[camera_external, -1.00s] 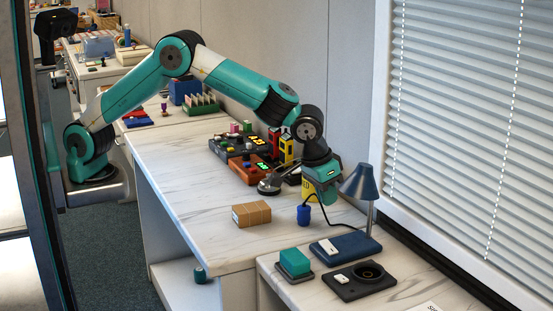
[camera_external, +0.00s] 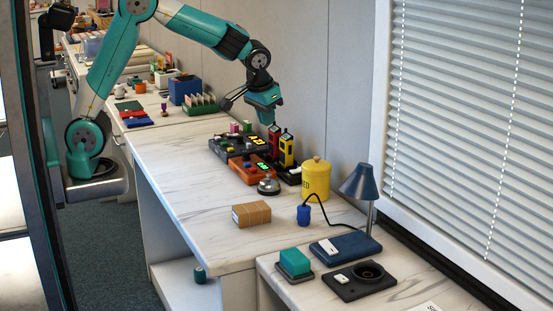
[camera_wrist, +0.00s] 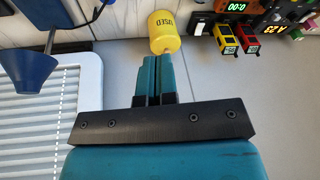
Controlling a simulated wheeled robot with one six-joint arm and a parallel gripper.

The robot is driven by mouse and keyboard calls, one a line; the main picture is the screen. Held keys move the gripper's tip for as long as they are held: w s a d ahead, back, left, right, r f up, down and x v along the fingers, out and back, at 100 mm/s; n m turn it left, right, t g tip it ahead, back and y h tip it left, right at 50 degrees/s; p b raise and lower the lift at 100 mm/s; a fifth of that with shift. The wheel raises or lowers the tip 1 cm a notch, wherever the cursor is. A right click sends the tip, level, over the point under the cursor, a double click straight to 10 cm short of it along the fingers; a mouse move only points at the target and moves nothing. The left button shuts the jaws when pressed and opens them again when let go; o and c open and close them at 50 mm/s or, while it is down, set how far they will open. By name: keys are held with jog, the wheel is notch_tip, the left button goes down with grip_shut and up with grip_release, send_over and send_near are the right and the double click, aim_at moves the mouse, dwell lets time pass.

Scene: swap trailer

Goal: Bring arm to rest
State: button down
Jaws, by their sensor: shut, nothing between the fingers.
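My teal arm is raised and bent over the desk in the external view. My gripper (camera_external: 267,119) hangs above the back of the desk, over the black panel and the red and yellow devices, apart from them. In the wrist view my gripper (camera_wrist: 156,58) has its two teal fingers together with nothing between them. The yellow canister (camera_wrist: 164,32) appears just past the fingertips there, and it stands upright on the desk in the external view (camera_external: 315,180).
The white marbled desk (camera_external: 185,185) bears a black panel (camera_external: 238,147), an orange device (camera_external: 247,170), a silver bell (camera_external: 268,185) and a cardboard box (camera_external: 251,214). A blue lamp (camera_external: 361,185) stands at right. The wall runs along the back.

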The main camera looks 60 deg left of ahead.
jog(key=s+a+r+n+g+y, duration=0.15)
jog(key=s+a+r, duration=0.25)
jog(key=s+a, duration=1.1)
jog(key=s+a+n+g+p, duration=0.1)
jog(key=s+a+n, duration=0.1)
jog(key=s+a, duration=0.6)
jog(key=s, duration=0.5)
jog(key=shift+s+a+n+y+p, duration=0.15)
jog(key=shift+s+n+y+p, duration=0.05)
jog(key=shift+n+y+p, duration=0.15)
jog(key=shift+g, duration=0.25)
